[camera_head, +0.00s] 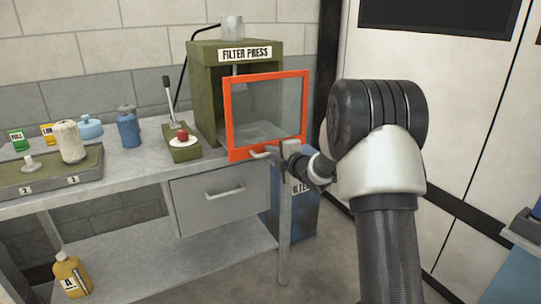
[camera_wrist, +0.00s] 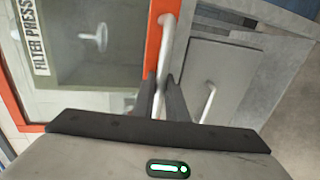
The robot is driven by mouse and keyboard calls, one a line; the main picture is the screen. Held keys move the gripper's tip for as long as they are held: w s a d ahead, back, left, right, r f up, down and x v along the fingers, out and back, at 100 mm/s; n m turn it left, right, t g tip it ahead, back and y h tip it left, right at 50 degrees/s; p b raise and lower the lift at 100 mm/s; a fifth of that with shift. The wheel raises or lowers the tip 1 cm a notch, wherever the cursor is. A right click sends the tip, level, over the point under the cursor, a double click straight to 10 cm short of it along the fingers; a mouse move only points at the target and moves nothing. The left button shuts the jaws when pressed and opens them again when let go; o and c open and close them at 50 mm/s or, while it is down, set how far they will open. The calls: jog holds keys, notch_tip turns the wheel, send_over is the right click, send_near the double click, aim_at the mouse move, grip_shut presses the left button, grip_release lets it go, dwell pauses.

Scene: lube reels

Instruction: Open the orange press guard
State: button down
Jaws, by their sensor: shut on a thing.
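The orange press guard (camera_head: 233,122) is a square orange frame with a clear pane on the front of the green filter press (camera_head: 207,75). It stands across the press front; I cannot tell whether it is slightly ajar. Its pale bar handle (camera_head: 259,154) is at the bottom edge. In the wrist view the orange frame (camera_wrist: 153,45) runs up the middle with the handle (camera_wrist: 166,50) beside it. My gripper (camera_head: 284,150) is at the guard's lower right, its fingers (camera_wrist: 163,92) shut on the handle. The fingertips are partly hidden in the head view.
A grey drawer (camera_head: 220,197) with a bar handle is below the bench top. Bottles and a spool tray (camera_head: 50,180) are further left. A blue bin (camera_head: 300,215) is under the bench's right end.

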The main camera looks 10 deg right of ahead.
jog(key=c, duration=2)
grip_release()
jog(key=shift+c, duration=0.2)
jog(key=p+v, duration=0.1)
jog(key=v, duration=1.6)
jog(key=shift+p, duration=0.35)
jog(key=shift+s+d, duration=0.1)
jog(key=shift+s, duration=0.05)
